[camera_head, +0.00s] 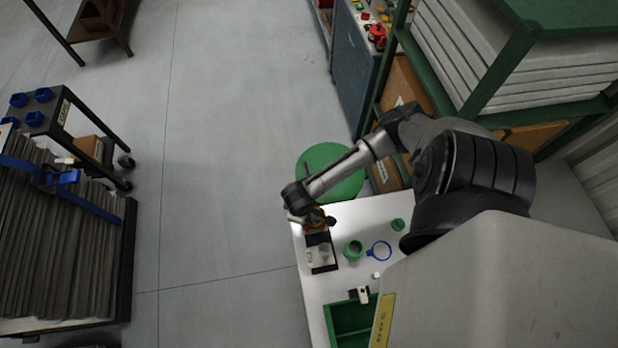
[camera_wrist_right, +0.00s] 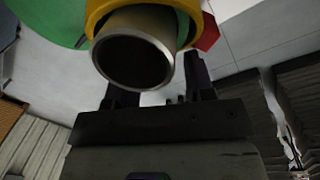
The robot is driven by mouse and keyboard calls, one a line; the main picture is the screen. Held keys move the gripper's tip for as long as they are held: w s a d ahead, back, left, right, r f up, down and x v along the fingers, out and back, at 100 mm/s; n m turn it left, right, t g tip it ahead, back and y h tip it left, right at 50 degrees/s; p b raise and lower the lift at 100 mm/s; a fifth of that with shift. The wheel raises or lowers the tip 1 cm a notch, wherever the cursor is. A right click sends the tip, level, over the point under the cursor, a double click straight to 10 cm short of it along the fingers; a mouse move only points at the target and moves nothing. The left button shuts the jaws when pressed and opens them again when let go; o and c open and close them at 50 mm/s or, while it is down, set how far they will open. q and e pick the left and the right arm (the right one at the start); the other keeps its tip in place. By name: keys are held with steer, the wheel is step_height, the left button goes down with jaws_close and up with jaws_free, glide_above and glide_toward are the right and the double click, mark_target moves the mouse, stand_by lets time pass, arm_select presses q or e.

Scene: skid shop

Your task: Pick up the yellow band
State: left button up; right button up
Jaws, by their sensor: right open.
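The yellow band (camera_wrist_right: 185,25) fits around the end of a grey metal tube (camera_wrist_right: 135,48) in the right wrist view. A small red part (camera_wrist_right: 208,32) sits beside the band. My right gripper (camera_wrist_right: 158,92) is open, with its two fingers just below the tube end and nothing seen held between them. In the head view the right gripper (camera_head: 318,216) is over the left part of the white table, where a small patch of yellow and red shows. The gripper and wrist partly hide the band there. My left gripper is in neither view.
A green rack (camera_head: 490,60) stands behind my arm.

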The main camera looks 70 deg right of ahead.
steer(key=shift+c, duration=0.3)
jaws_close()
stand_by(0.3)
